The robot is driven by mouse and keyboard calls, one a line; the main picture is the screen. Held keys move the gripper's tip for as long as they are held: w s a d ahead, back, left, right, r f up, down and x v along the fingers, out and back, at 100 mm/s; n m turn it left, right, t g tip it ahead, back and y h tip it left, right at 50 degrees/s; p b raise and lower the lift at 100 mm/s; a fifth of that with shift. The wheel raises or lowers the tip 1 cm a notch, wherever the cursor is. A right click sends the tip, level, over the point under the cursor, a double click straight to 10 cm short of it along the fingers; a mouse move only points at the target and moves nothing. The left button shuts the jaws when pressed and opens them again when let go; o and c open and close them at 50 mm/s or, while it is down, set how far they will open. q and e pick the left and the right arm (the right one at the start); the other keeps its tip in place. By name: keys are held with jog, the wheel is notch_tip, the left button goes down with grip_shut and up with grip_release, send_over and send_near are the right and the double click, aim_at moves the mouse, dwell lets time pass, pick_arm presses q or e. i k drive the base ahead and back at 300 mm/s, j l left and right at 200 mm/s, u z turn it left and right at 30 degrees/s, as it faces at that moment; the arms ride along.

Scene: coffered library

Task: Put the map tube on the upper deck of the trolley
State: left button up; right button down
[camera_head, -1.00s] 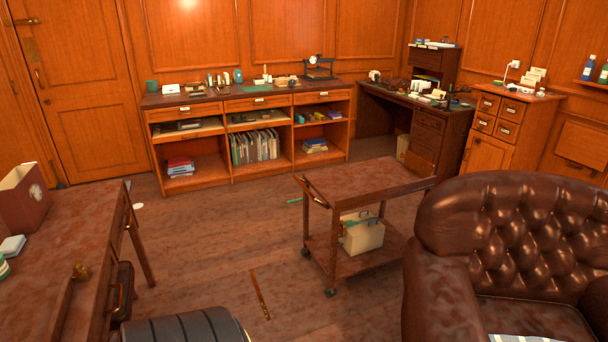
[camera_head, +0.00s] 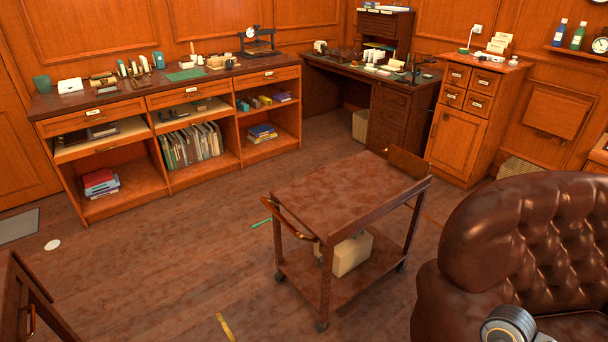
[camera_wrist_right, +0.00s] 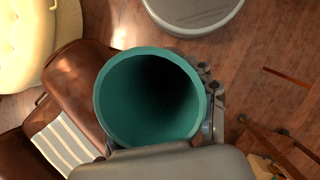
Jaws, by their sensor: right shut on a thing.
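The trolley stands on the floor in the middle of the head view; its brown upper deck (camera_head: 347,196) is bare. In the right wrist view, the teal map tube (camera_wrist_right: 150,97) shows its round open end and dark inside. My right gripper (camera_wrist_right: 207,128) is shut on the tube, close under the wrist camera. The rest of the tube is hidden. Neither the tube nor the right gripper shows in the head view. My left gripper is in neither view.
A cream box (camera_head: 351,254) sits on the trolley's lower deck. A brown leather armchair (camera_head: 540,235) stands close on the trolley's right. A long shelf unit (camera_head: 110,150) lines the back wall. The floor left of the trolley is mostly clear, with a yellow strip (camera_head: 225,326).

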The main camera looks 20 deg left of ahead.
aim_at(338, 189)
jog(key=i+j, duration=0.3)
jog(key=j, duration=0.15)
jog(key=i+j, duration=0.25)
jog(key=j, duration=0.2)
jog(key=i+j, duration=0.3)
jog(key=j, duration=0.15)
jog(key=i+j+u, duration=0.1)
jog(key=i+j, duration=0.2)
jog(key=j, duration=0.15)
